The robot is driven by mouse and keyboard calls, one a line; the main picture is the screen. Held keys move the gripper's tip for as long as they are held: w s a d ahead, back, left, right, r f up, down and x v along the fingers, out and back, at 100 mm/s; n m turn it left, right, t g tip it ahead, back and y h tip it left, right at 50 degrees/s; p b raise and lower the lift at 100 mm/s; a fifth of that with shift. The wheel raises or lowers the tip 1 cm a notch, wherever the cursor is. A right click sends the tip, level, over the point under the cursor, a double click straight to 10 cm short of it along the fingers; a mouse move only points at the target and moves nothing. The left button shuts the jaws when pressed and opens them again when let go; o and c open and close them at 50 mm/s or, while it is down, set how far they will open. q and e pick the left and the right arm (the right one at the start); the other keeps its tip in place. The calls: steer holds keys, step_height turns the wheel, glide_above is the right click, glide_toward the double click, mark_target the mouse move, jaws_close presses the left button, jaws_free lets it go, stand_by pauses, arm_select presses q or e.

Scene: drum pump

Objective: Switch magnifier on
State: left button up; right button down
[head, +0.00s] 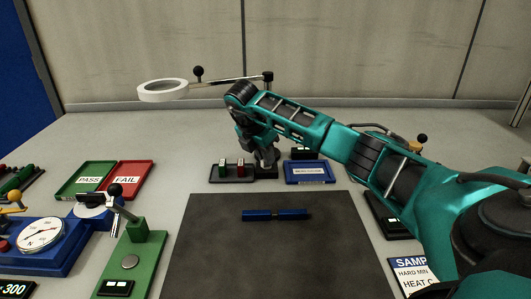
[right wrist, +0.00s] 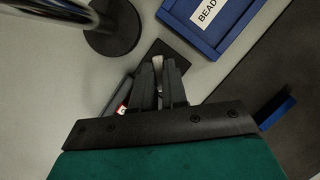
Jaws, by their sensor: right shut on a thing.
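The magnifier's white ring (head: 150,97) hangs at the upper left in the head view, on a thin arm that runs to a post top (head: 268,76). In the right wrist view, a metal post on a round black base (right wrist: 100,43) stands at the upper left. My right gripper (head: 262,158) points down near the foot of the post, partly hidden by its own wrist. In the right wrist view, my right gripper (right wrist: 158,62) is shut on a small pale part above a dark square plate (right wrist: 178,50). The part's full shape is hidden. My left gripper is not in view.
A box with green and red buttons (head: 232,178) sits left of the gripper, and a blue labelled tray (head: 310,180) right. A dark mat (head: 270,255) carries a blue bar (head: 276,214). Green PASS (head: 88,187) and red FAIL (head: 127,190) trays lie left.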

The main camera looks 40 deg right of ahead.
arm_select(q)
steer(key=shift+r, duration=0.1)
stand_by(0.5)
arm_select(e)
steer(key=c, duration=1.2)
jaws_free()
steer(key=shift+o, duration=0.2)
arm_select(q)
steer(key=p, duration=0.1)
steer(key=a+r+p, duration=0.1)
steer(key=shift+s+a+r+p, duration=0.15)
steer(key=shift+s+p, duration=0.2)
steer(key=shift+p, duration=0.05)
arm_select(e)
steer(key=v, duration=1.3)
steer(key=shift+d, duration=0.1)
